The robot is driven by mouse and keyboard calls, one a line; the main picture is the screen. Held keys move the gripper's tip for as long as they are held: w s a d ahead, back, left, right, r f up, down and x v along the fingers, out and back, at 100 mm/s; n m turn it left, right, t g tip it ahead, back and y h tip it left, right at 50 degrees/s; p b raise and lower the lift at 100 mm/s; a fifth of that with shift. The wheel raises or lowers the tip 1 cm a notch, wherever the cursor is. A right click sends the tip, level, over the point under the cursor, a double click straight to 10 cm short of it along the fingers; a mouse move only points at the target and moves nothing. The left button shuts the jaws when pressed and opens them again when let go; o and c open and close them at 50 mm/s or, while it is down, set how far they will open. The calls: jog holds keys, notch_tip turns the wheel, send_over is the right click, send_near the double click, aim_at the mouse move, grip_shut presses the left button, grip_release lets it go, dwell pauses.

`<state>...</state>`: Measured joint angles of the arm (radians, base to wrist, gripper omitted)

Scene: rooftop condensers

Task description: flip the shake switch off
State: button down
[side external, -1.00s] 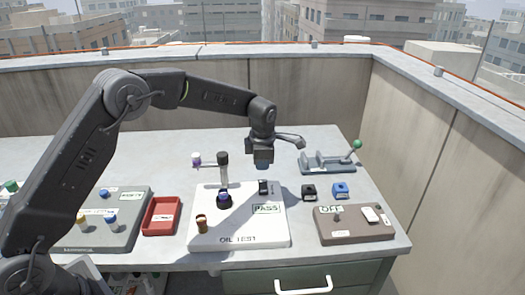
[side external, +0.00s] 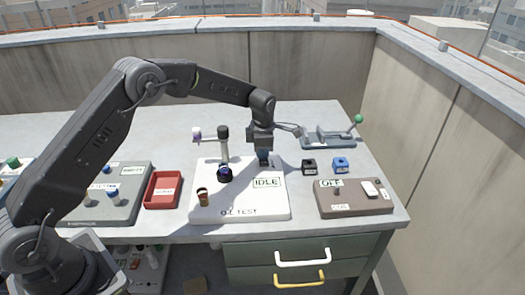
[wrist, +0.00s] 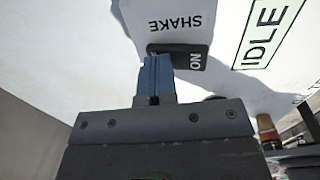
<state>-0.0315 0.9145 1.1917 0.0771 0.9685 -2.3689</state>
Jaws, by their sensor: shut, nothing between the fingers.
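The shake switch is a black rocker marked ON at one end, beside the word SHAKE, and shows in the wrist view (wrist: 190,57). It sits on the white oil test panel (side external: 215,212). My gripper (wrist: 155,60) has its blue fingertips together, at the rocker's end away from the ON mark. They cover part of that end, and I cannot tell whether they touch it. In the side external view my gripper (side external: 263,157) is low over the panel's back right and mostly hides the switch. The panel display (side external: 267,183) reads IDLE.
A vial stand (side external: 224,150) rises left of my gripper. A brown box (side external: 350,203) reads OFF. A green-knobbed lever fixture (side external: 330,138) is behind; a red tray (side external: 163,189) lies left.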

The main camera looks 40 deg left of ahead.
aim_at(265, 162)
jog(key=shift+s+d+f, duration=0.1)
jog(key=shift+s+d, duration=0.55)
jog(key=shift+s, duration=0.05)
jog(key=shift+r, duration=0.25)
notch_tip(265, 162, up, 14)
jog(key=s+d, duration=0.1)
jog(key=shift+s+d+f, duration=0.15)
jog(key=shift+s+d, duration=0.2)
jog(key=shift+w+a+t+y, duration=0.2)
jog(key=shift+w+t+y, duration=0.15)
jog(key=shift+w, duration=0.3)
jog(key=f, duration=0.4)
jog(key=w+a+f, duration=0.1)
jog(key=f, duration=0.8)
jog(key=shift+w+a+f, duration=0.3)
jog(key=shift+w+a, duration=0.05)
jog(key=shift+a, duration=0.05)
